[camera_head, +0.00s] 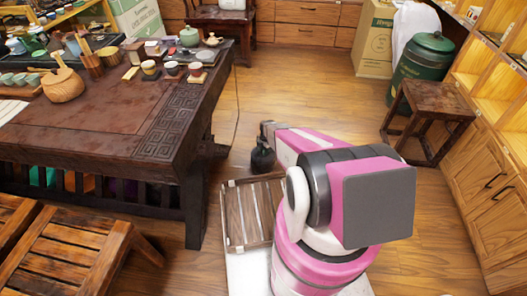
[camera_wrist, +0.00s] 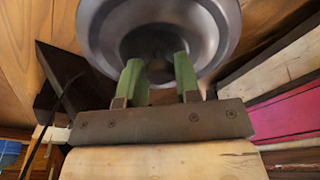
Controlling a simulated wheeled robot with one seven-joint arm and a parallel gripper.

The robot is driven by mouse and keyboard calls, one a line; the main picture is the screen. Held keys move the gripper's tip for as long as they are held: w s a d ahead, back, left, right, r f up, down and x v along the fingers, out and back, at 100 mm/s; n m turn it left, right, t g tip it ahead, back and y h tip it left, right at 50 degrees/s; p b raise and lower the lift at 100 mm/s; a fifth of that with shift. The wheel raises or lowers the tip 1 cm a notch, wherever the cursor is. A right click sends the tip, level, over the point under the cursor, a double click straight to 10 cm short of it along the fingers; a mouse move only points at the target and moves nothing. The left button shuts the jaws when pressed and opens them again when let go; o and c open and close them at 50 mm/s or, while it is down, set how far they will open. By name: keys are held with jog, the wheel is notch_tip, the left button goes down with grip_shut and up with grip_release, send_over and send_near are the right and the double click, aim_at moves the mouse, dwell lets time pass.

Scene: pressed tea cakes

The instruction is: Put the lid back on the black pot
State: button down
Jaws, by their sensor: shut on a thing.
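My gripper (camera_wrist: 158,80) has two green fingers, shown in the wrist view closed in at the middle of a round, shiny grey thing (camera_wrist: 105,35). This looks like the lid, held at its centre, but the fingers hide the part they grip. In the head view a dark rounded thing (camera_head: 263,159) hangs under the end of my arm, right of the dark table and apart from it. It seems to be the same thing. I cannot tell for sure which thing in the head view is the black pot.
The dark carved table (camera_head: 110,110) at left carries small cups, a teapot (camera_head: 189,36) and a wooden jar (camera_head: 64,85). A slatted wooden piece (camera_head: 250,212) lies below my arm. A stool (camera_head: 434,105) and green drum (camera_head: 425,62) stand at right. Floor behind is clear.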

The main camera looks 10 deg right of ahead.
dwell(0.4)
jog(key=shift+c, duration=1.3)
grip_release()
jog(key=shift+r, duration=3.5)
grip_shut()
jog(key=shift+f, duration=2.95)
